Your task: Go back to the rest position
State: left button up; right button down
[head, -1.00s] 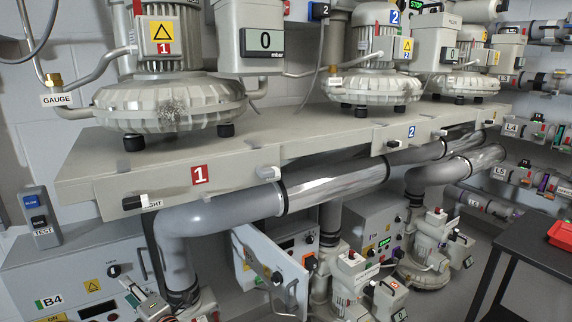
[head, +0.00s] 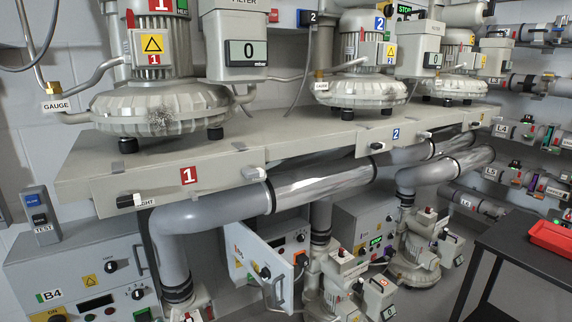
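Neither of my grippers can be made out in the head view. Blower 1 (head: 160,105) stands on the long beige shelf (head: 130,165) at the left, with a grey box with a display reading 0 (head: 247,52) beside it. Blower 2 (head: 362,88) and a third blower (head: 455,85) stand farther along the same shelf. A red plate marked 1 (head: 188,176) and a blue plate marked 2 (head: 396,134) are on its front.
Thick grey pipes (head: 215,215) run under the shelf. A cabinet marked B4 (head: 70,270) is at lower left. A small cabinet door (head: 258,262) stands open at lower centre. A dark table (head: 525,265) with a red tray (head: 552,236) is at right.

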pick_arm(q)
jog(key=s+d+f+m+g+h, duration=0.2)
jog(key=s+d+f+m+g, duration=0.1)
jog(key=s, duration=0.6)
jog(key=s+d+f+m+g+h+p, duration=0.1)
jog(key=s+d+f+m, duration=0.3)
jog(key=s, duration=0.5)
jog(key=s+d+f+m+g+h, duration=0.3)
jog(key=s+f+m, duration=0.3)
jog(key=s+m, duration=0.2)
jog(key=shift+s+d+f+g+h+p, duration=0.3)
jog(key=shift+s+d+f+g+p, duration=0.1)
jog(key=shift+s+g, duration=0.35)
pick_arm(e)
jog(key=shift+s+r+g, duration=0.25)
jog(key=shift+s+g, duration=0.05)
jog(key=shift+s, duration=0.45)
jog(key=shift+w+r, duration=0.1)
jog(key=shift+r, duration=0.1)
